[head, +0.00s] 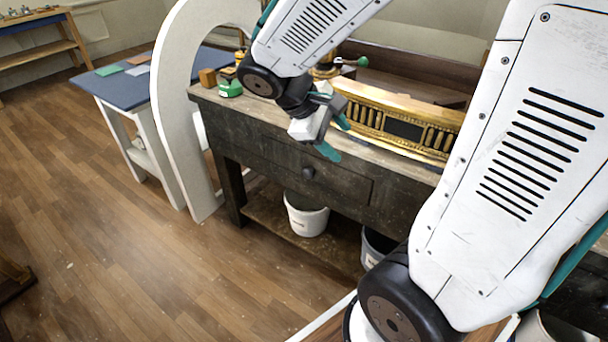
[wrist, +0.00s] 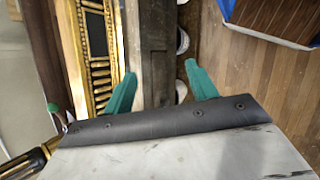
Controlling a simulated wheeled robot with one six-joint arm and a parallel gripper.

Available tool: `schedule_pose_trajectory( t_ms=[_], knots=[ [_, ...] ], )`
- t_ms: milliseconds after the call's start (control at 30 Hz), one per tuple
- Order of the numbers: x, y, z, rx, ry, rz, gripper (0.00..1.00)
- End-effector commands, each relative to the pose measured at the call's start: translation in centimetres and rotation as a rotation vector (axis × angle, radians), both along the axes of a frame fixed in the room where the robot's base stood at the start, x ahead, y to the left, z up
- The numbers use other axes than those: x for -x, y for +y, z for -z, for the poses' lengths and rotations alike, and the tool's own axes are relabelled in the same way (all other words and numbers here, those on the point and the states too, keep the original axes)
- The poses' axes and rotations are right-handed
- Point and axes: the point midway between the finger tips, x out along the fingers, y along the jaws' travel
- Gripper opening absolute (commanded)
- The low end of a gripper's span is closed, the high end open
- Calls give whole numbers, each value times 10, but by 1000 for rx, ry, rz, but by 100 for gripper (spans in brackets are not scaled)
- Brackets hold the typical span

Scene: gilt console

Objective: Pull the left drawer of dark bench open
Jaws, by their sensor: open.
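The dark bench (head: 233,150) is a worn wooden workbench in the middle of the head view. Its left drawer (head: 340,187) has a dark front with a round knob (head: 308,172), and looks flush with the bench front. My gripper (head: 335,138) is open and empty, above and slightly right of the knob, near the bench's front top edge. In the wrist view the two green fingers (wrist: 160,78) are spread, with the bench edge (wrist: 151,70) seen between them. I cannot make out the knob in the wrist view.
A gilt console piece (head: 400,122) lies along the bench top, close behind my gripper. A white bucket (head: 305,215) stands on the lower shelf. A white arch (head: 172,120) and blue-topped table (head: 125,82) stand left. The wooden floor (head: 150,260) in front is clear.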

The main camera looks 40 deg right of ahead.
Motion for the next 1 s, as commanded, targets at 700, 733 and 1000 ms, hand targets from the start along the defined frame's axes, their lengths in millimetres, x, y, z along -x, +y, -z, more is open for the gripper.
schedule_pose_trajectory(
  t_ms=[700, 733, 1000],
  knots=[
    [-192, -25, 242, 503, 637, -977, 57],
    [-195, -23, 250, 509, 649, -1002, 57],
    [-205, -25, 285, 529, 693, -1102, 57]
  ],
)
